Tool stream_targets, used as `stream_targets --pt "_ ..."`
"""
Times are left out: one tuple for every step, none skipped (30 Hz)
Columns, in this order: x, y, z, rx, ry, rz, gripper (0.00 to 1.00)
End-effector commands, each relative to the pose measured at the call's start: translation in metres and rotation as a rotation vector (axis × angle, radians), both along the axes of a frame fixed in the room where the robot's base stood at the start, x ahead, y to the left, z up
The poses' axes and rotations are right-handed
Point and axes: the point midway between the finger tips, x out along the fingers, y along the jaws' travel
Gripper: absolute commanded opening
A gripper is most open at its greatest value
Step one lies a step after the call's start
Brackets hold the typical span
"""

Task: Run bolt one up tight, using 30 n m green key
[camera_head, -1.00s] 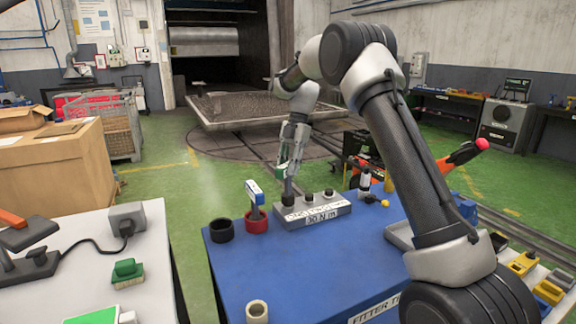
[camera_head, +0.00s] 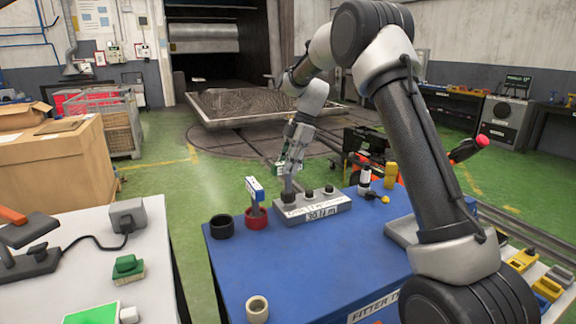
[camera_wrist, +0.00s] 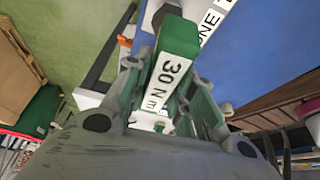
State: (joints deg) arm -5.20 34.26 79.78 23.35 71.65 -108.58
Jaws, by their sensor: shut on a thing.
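My gripper (camera_head: 290,158) is shut on the green key (camera_head: 281,167). In the wrist view the key's green head (camera_wrist: 180,40) carries a white "30 N m" label and sits between the fingers. The key points down at the left end of the grey bolt block (camera_head: 285,218), where its lower end appears to meet the leftmost bolt position. Bolt one itself is hidden there. Two dark bolt heads show farther right on the block. A white label with "ONE" (camera_wrist: 212,22) shows beside the key in the wrist view.
The block is on a blue table (camera_head: 300,265). A blue-headed key (camera_head: 254,188) stands in a red cup (camera_head: 256,221). A black cup (camera_head: 222,227) and a cream cup (camera_head: 257,309) stand nearby. A black-and-white bottle-like item (camera_head: 364,177) and a yellow one (camera_head: 390,174) are behind right.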

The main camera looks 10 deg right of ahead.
Motion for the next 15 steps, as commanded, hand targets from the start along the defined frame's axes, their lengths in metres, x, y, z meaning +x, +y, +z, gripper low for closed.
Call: stream_targets --pt "0.0003 0.0001 0.0003 0.0 0.0 0.001 0.0" --pt "0.0003 0.0001 0.0004 0.0 -0.001 0.002 0.0" --pt "0.0003 0.0001 0.0004 0.0 -0.001 0.002 0.0" --pt "0.0002 0.0001 0.0006 0.0 -0.001 -0.004 0.0" --pt "-0.0001 0.0 0.0007 0.0 -0.001 -0.019 0.0" --pt "-0.0006 0.0 0.001 0.0 -0.001 -0.058 0.0" --pt "-0.0006 0.0 0.0017 0.0 -0.002 -0.102 0.0" --pt "-0.001 0.0001 0.0015 0.001 -0.002 -0.154 0.0" --pt "-0.0009 0.0 0.0016 0.001 -0.003 -0.225 0.0" --pt "-0.0009 0.0001 0.0018 0.0 -0.003 -0.276 0.0" --pt "-0.001 0.0002 0.0014 0.0 -0.001 -0.321 0.0" --pt "-0.0007 0.0002 0.0014 0.0 -0.002 -0.373 0.0" --pt "-0.0004 0.0003 0.0012 0.0 -0.002 -0.402 0.0" --pt "-0.0004 0.0003 0.001 0.0 -0.001 -0.424 0.0" --pt "0.0002 0.0002 0.0008 0.0 -0.002 -0.442 0.0"
